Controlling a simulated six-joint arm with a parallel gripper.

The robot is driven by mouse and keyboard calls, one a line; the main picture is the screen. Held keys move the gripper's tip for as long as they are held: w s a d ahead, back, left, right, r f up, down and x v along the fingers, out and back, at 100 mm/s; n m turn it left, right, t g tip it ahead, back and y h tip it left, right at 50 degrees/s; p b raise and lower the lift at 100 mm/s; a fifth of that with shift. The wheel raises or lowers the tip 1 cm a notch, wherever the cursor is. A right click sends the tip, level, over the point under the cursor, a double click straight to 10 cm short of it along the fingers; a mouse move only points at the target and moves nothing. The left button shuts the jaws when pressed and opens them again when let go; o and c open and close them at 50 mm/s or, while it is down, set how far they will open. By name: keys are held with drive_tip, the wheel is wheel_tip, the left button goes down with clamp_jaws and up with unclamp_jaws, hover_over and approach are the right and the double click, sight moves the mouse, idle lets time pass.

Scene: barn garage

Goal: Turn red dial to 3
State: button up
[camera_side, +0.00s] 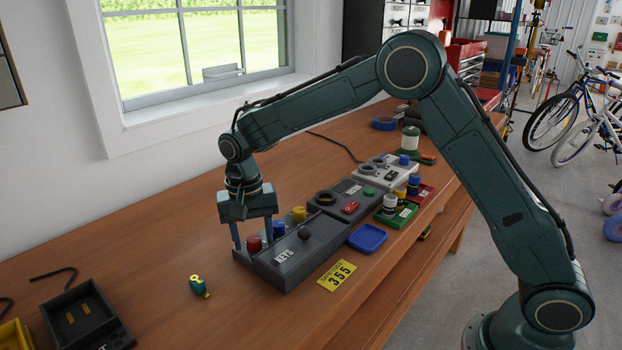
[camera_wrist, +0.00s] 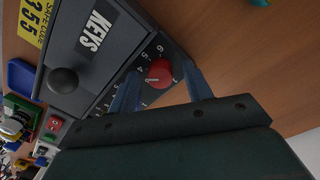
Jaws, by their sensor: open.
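The red dial (camera_side: 254,244) sits at the near left end of a dark control box. In the wrist view the red dial (camera_wrist: 160,73) has a small white mark on its left side, and numbers including 6, 5 and 4 are printed around it. I cannot tell exactly which number the mark meets. My gripper (camera_side: 252,240) points down with its fingers on either side of the red dial. In the wrist view my gripper (camera_wrist: 161,78) is open, with visible gaps between the fingers and the dial. Part of the scale is hidden by the left finger.
A grey KEYS box (camera_side: 287,257) with a black knob (camera_side: 304,233) adjoins the dial panel. Blue (camera_side: 279,229) and yellow (camera_side: 299,214) dials follow in the row. A yellow 355 card (camera_side: 337,275) and blue tray (camera_side: 367,238) lie in front.

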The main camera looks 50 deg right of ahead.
drive_tip(key=shift+c, duration=0.4)
drive_tip(key=c, duration=0.9)
drive_tip(key=shift+n, duration=0.4)
drive_tip(key=n, duration=0.8)
drive_tip(key=o, duration=1)
